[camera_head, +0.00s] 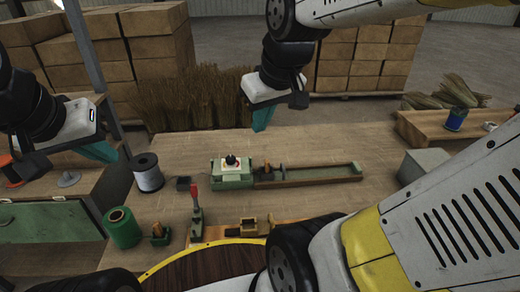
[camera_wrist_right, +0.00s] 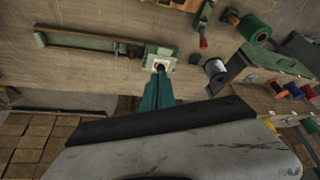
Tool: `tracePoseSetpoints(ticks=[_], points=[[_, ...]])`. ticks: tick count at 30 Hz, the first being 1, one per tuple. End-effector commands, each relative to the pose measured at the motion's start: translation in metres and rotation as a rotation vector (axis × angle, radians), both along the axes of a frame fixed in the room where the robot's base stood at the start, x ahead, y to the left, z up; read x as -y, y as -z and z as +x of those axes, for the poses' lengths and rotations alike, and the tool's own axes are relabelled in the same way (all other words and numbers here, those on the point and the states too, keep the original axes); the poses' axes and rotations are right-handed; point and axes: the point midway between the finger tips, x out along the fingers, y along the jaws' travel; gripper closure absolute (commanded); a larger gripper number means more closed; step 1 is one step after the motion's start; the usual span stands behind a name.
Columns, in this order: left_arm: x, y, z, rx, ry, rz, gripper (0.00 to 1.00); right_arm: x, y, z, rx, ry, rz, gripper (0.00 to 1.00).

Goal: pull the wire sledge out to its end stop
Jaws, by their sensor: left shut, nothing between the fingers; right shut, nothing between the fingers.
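A long green rail unit (camera_head: 320,176) lies on the workbench (camera_head: 320,140). A pale box with a black knob (camera_head: 231,165) sits at its left end. The sledge with a brown wooden grip (camera_head: 268,173) stands on the rail close to that box; it also shows in the right wrist view (camera_wrist_right: 126,49). My right gripper (camera_head: 263,120) is shut and empty, above the bench behind the rail unit. In the right wrist view its teal fingers (camera_wrist_right: 157,88) point toward the pale box. My left gripper (camera_head: 104,152) is shut and empty at the bench's left side.
A grey wire spool (camera_head: 149,174), a green spool (camera_head: 122,228) and a red-handled lever (camera_head: 195,200) stand left and in front of the rail. A grey box (camera_head: 424,163) is at the right. Bristle bundles (camera_head: 195,100) stand behind the bench. The bench behind the rail is clear.

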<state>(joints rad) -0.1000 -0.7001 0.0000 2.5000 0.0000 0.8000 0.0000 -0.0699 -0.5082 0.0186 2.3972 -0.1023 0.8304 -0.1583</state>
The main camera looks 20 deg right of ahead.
Motion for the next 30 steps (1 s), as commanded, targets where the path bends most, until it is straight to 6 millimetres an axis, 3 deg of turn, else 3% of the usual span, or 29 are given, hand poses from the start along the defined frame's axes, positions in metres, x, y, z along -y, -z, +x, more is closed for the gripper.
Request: tracePoseSetpoints(ticks=[11, 18, 24, 30], points=[[0.000, 0.000, 0.000, 0.000, 0.000, 0.000, 1.00, 0.035, 0.049, 0.085, -0.224, -0.404, -0.317, 1.00], [0.000, 0.000, 0.000, 0.000, 0.000, 0.000, 1.00, 0.058, 0.100, 0.135, -0.373, -0.688, -0.454, 1.00], [0.000, 0.000, 0.000, 0.000, 0.000, 0.000, 1.00, 0.073, 0.145, 0.166, -0.478, -0.902, -0.522, 1.00], [0.000, 0.000, 0.000, 0.000, 0.000, 0.000, 1.00, 0.081, 0.172, 0.180, -0.533, -1.025, -0.552, 1.00]])
